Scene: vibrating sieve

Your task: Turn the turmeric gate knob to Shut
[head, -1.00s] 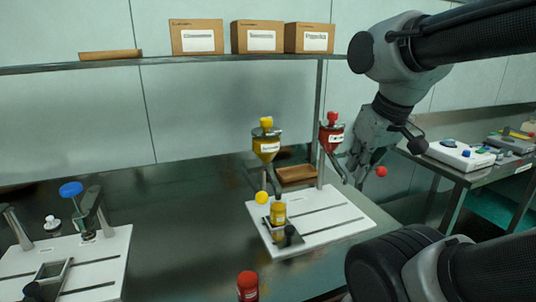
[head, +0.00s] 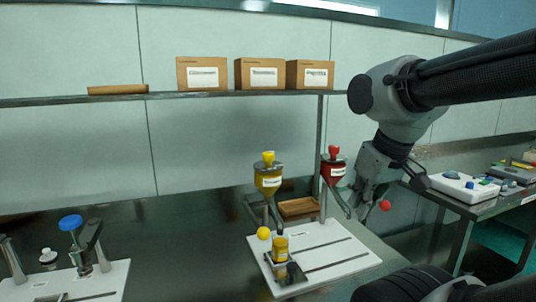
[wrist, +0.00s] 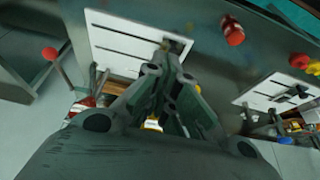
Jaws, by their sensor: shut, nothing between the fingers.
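The turmeric hopper (head: 268,184) is yellow with a white label and stands over a white board at the centre of the head view. A yellow knob (head: 268,158) tops it, and a yellow ball (head: 263,233) sits lower, to its left. I cannot read any gate position. A yellow jar (head: 280,246) stands below the hopper. My gripper (head: 362,206) points down to the right of the red hopper, apart from the turmeric hopper. In the wrist view its fingers (wrist: 165,58) are together and empty.
The red hopper (head: 333,171) stands between my gripper and the turmeric hopper. A red ball (head: 384,205) is right beside my gripper. A shelf (head: 215,95) with several boxes crosses behind. The white board (head: 345,262) has free room at front right. A red jar (wrist: 232,30) shows in the wrist view.

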